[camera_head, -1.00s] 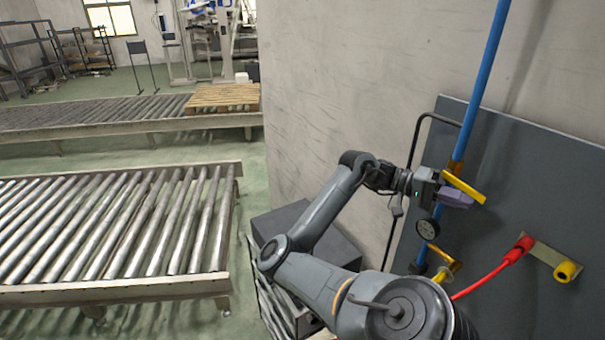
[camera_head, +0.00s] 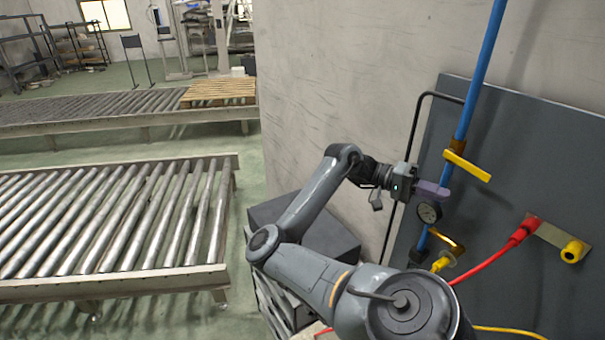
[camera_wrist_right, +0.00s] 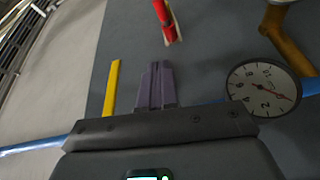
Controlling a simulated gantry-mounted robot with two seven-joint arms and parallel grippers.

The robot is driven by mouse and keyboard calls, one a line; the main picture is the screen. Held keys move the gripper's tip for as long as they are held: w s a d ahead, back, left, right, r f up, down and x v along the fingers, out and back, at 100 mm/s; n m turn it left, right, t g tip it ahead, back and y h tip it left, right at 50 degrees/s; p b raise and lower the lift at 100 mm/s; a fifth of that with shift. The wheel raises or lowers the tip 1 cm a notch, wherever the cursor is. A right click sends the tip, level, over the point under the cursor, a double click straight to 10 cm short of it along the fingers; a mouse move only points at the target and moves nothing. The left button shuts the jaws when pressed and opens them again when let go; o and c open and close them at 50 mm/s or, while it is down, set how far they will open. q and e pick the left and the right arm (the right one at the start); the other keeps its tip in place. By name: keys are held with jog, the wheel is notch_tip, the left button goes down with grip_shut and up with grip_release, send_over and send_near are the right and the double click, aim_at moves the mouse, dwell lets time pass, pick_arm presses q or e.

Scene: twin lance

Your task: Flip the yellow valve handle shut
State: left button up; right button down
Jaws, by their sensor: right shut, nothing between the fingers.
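The yellow valve handle (camera_head: 467,166) sits on the blue pipe (camera_head: 478,75) in the head view and points across it, slanting down to the right. My right gripper (camera_head: 433,189) has purple fingers, shut and empty, just below and left of the handle, beside the pressure gauge (camera_head: 429,211). In the right wrist view the shut fingertips (camera_wrist_right: 155,85) lie between the yellow handle (camera_wrist_right: 112,88) on the left and the gauge (camera_wrist_right: 262,88) on the right. A gap shows between handle and fingers there. My left gripper is out of view.
A dark panel (camera_head: 510,130) stands behind the pipe. A red plug (camera_head: 527,229) with its cable and a yellow socket (camera_head: 574,251) are at right. A brass fitting with yellow (camera_head: 445,248) is below the gauge. A roller conveyor (camera_head: 120,220) is at left.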

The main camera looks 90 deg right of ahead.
jog(key=w+d, duration=0.1)
jog(key=w+f+b, duration=0.1)
jog(key=w, duration=0.1)
jog(key=w+d+f+b, duration=0.1)
jog(key=shift+w+d+f, duration=0.1)
jog(key=shift+w+d, duration=0.25)
jog(key=shift+w, duration=0.05)
